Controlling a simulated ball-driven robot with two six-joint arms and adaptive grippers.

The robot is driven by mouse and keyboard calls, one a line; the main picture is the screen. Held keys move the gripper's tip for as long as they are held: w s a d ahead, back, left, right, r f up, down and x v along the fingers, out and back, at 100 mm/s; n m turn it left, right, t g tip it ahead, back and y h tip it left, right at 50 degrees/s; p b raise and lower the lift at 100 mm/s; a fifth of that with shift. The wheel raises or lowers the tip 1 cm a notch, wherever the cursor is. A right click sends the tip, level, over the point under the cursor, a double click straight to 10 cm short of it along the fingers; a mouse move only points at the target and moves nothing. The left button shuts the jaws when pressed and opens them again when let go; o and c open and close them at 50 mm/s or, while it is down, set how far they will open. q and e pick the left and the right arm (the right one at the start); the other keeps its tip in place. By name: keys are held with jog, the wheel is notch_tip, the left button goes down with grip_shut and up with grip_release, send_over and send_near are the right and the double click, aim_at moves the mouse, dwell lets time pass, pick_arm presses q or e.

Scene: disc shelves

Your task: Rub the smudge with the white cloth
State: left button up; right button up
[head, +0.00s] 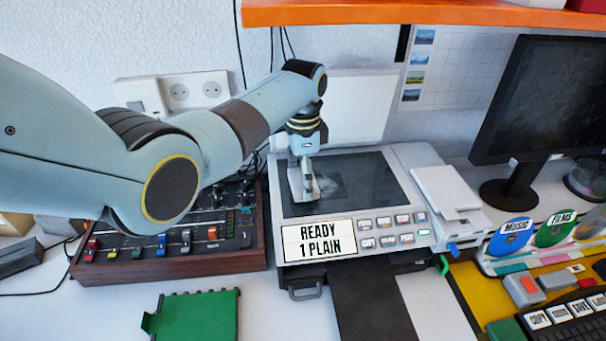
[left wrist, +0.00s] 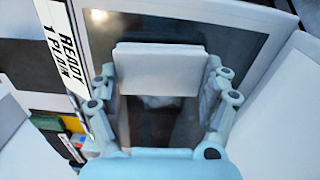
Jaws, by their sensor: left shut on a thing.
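My left gripper (head: 304,184) points down over the dark scanner glass (head: 372,176) of the copier. It is shut on the white cloth (left wrist: 157,68), which looks like a folded pad between the fingers in the left wrist view. In the head view the cloth shows only as a pale sliver at the fingertips, at or just above the glass; I cannot tell if it touches. The smudge, a faint greyish patch (head: 331,185), is on the glass just right of the fingertips. In the left wrist view a pale patch (left wrist: 160,101) shows beyond the cloth's edge, partly hidden by it.
The copier's white lid (head: 358,108) stands open behind the glass. A mixer console (head: 170,262) is close on the left, and a monitor (head: 545,95) stands at the right. An orange shelf (head: 420,14) hangs above. A green tray (head: 195,316) lies in front.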

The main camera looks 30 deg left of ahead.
pick_arm(q)
jog(key=shift+f, duration=0.3)
